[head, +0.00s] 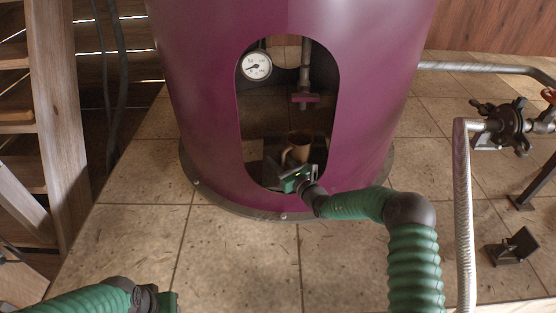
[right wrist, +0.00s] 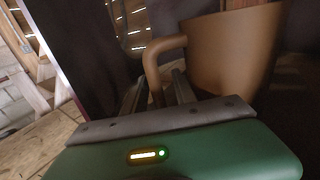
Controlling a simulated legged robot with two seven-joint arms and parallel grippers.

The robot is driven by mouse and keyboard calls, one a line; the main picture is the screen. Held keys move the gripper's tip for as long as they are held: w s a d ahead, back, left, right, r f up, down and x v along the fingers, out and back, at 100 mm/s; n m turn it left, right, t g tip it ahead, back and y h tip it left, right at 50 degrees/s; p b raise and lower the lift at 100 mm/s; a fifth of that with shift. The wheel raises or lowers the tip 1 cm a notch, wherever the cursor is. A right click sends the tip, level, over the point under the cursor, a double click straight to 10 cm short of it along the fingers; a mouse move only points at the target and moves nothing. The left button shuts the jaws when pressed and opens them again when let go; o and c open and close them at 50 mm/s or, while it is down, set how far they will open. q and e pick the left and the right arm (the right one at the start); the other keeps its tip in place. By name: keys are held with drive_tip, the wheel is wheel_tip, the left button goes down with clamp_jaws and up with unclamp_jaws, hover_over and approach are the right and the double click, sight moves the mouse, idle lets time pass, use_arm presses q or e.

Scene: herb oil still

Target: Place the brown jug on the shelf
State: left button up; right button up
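The brown jug (head: 301,142) is upright inside the arched opening of the purple still, below a pipe end. In the right wrist view the jug (right wrist: 232,50) fills the upper right, its handle toward me. My right gripper (head: 291,172) reaches into the opening. Its two fingers (right wrist: 157,92) lie on either side of the handle, with a gap visible, so it looks open. The jug's base is hidden in the head view. My left gripper (head: 168,300) is only partly in view at the bottom edge; its fingers are not seen. I cannot tell which surface is the shelf.
The purple still (head: 200,100) surrounds the opening; its edges are close around my right gripper. A gauge (head: 256,66) and a pipe with a red fitting (head: 305,98) are inside. A wooden stepped frame (head: 62,120) stands left. A valve (head: 505,126) and hose are right. The front floor is clear.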

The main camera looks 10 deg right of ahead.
drive_tip(key=p+v, duration=0.3)
drive_tip(key=v, duration=0.9)
drive_tip(key=s+a+n+g+y, duration=0.5)
drive_tip(key=s+a+n+g, duration=0.3)
drive_tip(key=a, duration=0.3)
drive_tip(key=s+a+f+n+g+h, duration=0.1)
drive_tip(key=s+a+n+g, duration=0.15)
drive_tip(key=s+n, duration=0.35)
drive_tip(key=s+a+f+n+g+h, duration=0.1)
drive_tip(key=s+n+g, duration=0.3)
drive_tip(key=s, duration=0.4)
drive_tip(key=s+d+n+g+h, duration=0.2)
drive_tip(key=s+d+n+h, duration=0.45)
drive_tip(key=s, duration=0.25)
drive_tip(key=d+r+n+t+h, duration=0.2)
drive_tip(key=d+n+h, duration=0.1)
drive_tip(key=d+n, duration=0.4)
drive_tip(key=shift+d+r, duration=0.25)
